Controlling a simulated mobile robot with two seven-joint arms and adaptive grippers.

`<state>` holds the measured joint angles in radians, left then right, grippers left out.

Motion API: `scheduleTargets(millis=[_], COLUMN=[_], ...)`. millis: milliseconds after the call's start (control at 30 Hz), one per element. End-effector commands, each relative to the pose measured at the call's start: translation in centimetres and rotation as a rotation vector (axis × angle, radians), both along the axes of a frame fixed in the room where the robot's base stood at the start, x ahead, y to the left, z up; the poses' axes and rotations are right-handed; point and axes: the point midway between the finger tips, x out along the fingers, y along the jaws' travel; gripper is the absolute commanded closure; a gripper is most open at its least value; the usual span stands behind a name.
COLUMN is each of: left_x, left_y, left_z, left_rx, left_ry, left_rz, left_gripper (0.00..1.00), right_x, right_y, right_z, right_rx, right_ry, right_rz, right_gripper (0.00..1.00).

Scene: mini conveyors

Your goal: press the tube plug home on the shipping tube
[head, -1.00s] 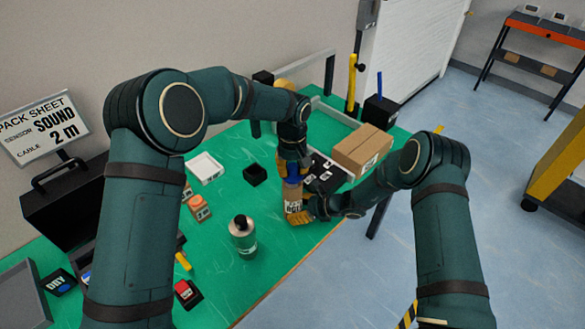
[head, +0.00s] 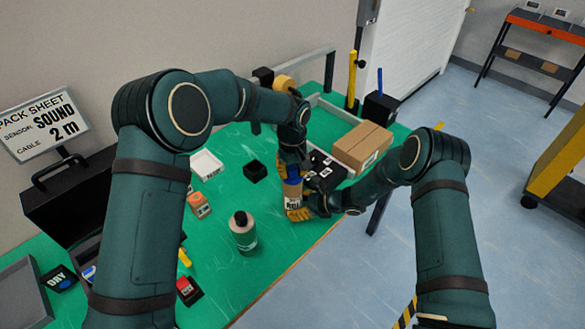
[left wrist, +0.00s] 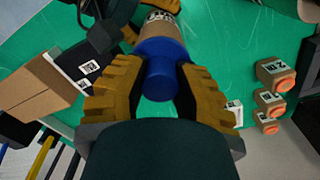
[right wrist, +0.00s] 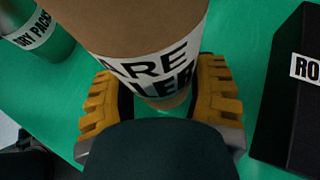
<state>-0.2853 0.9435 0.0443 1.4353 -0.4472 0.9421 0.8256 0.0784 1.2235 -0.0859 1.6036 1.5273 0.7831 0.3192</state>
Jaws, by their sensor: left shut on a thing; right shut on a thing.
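The shipping tube (head: 292,199) is a brown cardboard cylinder with a white printed label, standing roughly upright over the front of the green table. My right gripper (head: 299,213) is shut around its lower part; the right wrist view shows the tube (right wrist: 150,45) between the yellow fingers. The blue tube plug (head: 293,174) is at the tube's top. In the left wrist view the plug (left wrist: 163,72) is between the fingers of my left gripper (head: 291,164), its wider rim against the tube end (left wrist: 160,28). How deep the plug sits is hidden.
A black box (head: 325,170) with white labels and a cardboard carton (head: 362,148) are just right of the tube. A small black holder (head: 255,171) and orange-topped blocks (head: 199,205) lie further left.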

Motion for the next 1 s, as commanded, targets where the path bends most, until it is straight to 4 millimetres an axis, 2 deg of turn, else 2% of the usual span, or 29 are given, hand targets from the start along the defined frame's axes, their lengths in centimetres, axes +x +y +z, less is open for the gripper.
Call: scheduleTargets(millis=[167, 200, 267, 300, 667, 767, 1000], left_x=[0.0, 0.0, 0.0, 0.0, 0.0, 0.1, 0.2], left_y=[0.0, 0.0, 0.0, 0.0, 0.0, 0.0, 0.0], left_z=[-0.4, -0.5, -0.4, -0.4, 0.0, 1.1, 5.8], left_rx=[0.001, 0.000, 0.000, 0.000, -0.001, 0.000, -0.001], left_ry=[0.001, 0.000, 0.000, 0.000, -0.001, -0.003, -0.005], left_rz=[0.000, 0.000, 0.000, 0.000, 0.000, 0.000, 0.000], left_gripper=[0.96, 0.67, 0.46, 0.42, 0.42, 0.42, 0.42], right_x=[0.0, 0.0, 0.0, 0.0, 0.0, 0.0, 0.0], right_y=[0.0, 0.0, 0.0, 0.0, 0.0, 0.0, 0.0], right_z=[0.0, 0.0, 0.0, 0.0, 0.0, 0.0, 0.0], right_rx=[0.001, 0.001, 0.001, 0.001, 0.001, 0.001, 0.000], right_ry=[0.000, 0.000, 0.000, 0.000, 0.000, 0.000, 0.000], right_rz=[0.000, 0.000, 0.000, 0.000, 0.000, 0.000, 0.000], right_gripper=[0.59, 0.59, 0.59, 0.59, 0.59, 0.59, 0.59])
